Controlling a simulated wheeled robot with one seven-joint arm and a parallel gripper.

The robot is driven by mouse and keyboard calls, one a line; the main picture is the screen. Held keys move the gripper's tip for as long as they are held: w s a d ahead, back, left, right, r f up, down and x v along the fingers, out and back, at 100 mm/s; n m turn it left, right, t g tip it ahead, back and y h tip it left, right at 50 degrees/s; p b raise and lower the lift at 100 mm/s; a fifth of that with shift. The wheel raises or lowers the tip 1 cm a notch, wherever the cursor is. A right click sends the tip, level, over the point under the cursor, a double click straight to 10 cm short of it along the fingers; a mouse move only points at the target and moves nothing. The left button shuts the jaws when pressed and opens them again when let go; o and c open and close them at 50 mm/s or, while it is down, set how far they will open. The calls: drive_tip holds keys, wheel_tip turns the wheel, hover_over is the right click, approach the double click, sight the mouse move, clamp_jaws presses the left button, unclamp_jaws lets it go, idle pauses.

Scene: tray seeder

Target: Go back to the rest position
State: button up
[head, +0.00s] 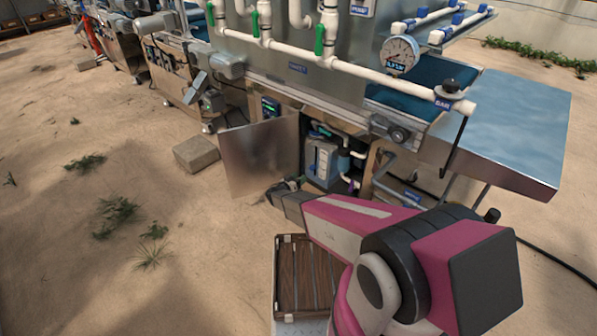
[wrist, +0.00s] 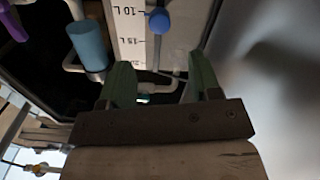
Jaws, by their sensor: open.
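My gripper (head: 279,190) is at the end of my pink and white arm in the head view, low in front of the machine's open cabinet. In the wrist view its two green fingers (wrist: 160,64) are apart with nothing between them. Beyond them is a white scale panel (wrist: 130,38) with litre marks. A blue ball knob (wrist: 159,21) and a blue cylinder (wrist: 88,45) are close by. In the head view a grey tank (head: 322,160) stands inside the cabinet, right of my gripper.
The metal cabinet door (head: 260,157) stands open just behind my gripper. A concrete block (head: 196,154) lies on the sand to the left. A slatted wooden crate (head: 305,277) is below my arm. Open sand lies to the left.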

drive_tip(key=shift+d+r, duration=0.1)
drive_tip(key=s+d+r+g+y, duration=0.3)
drive_tip(key=s+d+r+g, duration=0.8)
drive_tip(key=s+d+r, duration=0.45)
drive_tip(key=s+a+r+n+g+y, duration=0.1)
drive_tip(key=s+r+n+y, duration=0.5)
drive_tip(key=s+r+y, duration=0.3)
drive_tip(key=s+r, duration=0.3)
drive_tip(key=s, duration=0.3)
drive_tip(key=shift+a+r+g+y, duration=0.15)
drive_tip(key=shift+r+g+y, duration=0.25)
drive_tip(key=shift+s, duration=0.1)
